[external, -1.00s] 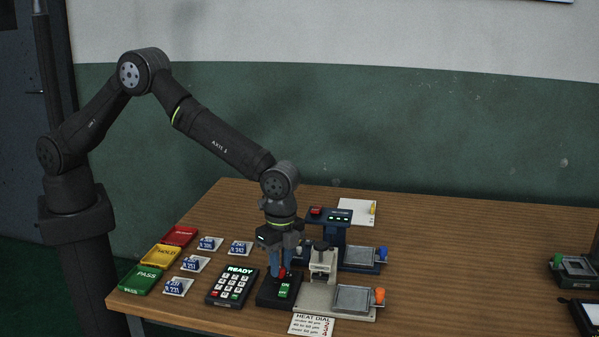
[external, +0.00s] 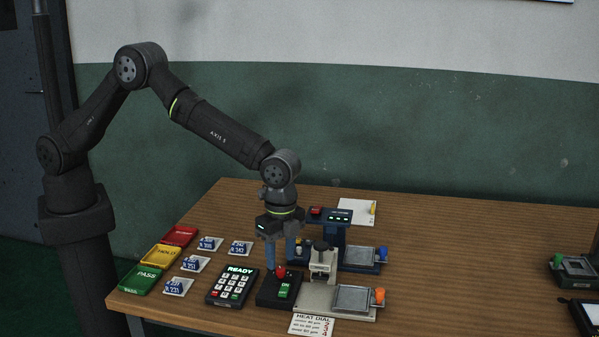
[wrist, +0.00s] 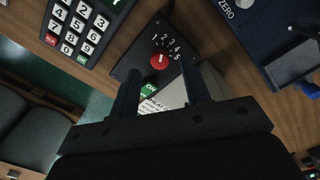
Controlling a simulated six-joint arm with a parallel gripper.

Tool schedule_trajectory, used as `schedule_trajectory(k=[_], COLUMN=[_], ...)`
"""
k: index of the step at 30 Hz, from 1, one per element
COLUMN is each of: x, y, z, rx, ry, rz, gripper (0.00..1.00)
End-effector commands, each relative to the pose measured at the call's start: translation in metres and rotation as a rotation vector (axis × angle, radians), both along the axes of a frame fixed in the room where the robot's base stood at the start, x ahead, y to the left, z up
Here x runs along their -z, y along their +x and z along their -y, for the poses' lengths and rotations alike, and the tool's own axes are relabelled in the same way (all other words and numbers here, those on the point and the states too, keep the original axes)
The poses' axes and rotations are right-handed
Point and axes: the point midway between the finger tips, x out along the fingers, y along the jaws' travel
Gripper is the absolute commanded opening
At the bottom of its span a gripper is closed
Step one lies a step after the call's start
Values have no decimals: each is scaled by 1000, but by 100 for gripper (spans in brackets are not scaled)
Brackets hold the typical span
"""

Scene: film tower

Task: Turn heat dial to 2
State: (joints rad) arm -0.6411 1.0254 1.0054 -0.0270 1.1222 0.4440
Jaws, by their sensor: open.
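The heat dial is a red knob (wrist: 159,61) on a dark box (external: 262,300), with numbers 1 to 5 in an arc around one side. A short white mark shows on the knob, but I cannot tell exactly which number it points to. The knob also shows in the external view (external: 281,272). My gripper (external: 281,266) is open above the box, with its two fingers apart and nothing between them. In the wrist view my gripper (wrist: 161,90) has a finger on either side below the knob. A green ON switch (external: 284,290) sits on the same box.
A keypad reading READY (external: 232,286) stands left of the dial box. A pale press (external: 322,270) with an orange-knobbed plate is close on the right. A HEAT DIAL card (external: 312,324) lies in front. PASS, HOLD and red blocks (external: 147,278) line the left edge.

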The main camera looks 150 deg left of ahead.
Motion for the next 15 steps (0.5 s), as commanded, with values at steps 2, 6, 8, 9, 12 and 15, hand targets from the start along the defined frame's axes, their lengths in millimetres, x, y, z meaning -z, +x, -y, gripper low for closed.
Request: schedule_trajectory(k=[2,6,8,9,12,15], x=[-20,-56,-71,-80,-103,-122], y=[1,0,0,0,0,0], z=[-1,-2,-3,-3,-3,-3], rx=[0,0,0,0,0,0], ry=[3,3,4,3,3,3], rz=[3,4,4,4,4,3], gripper=[43,43,43,43,43,43])
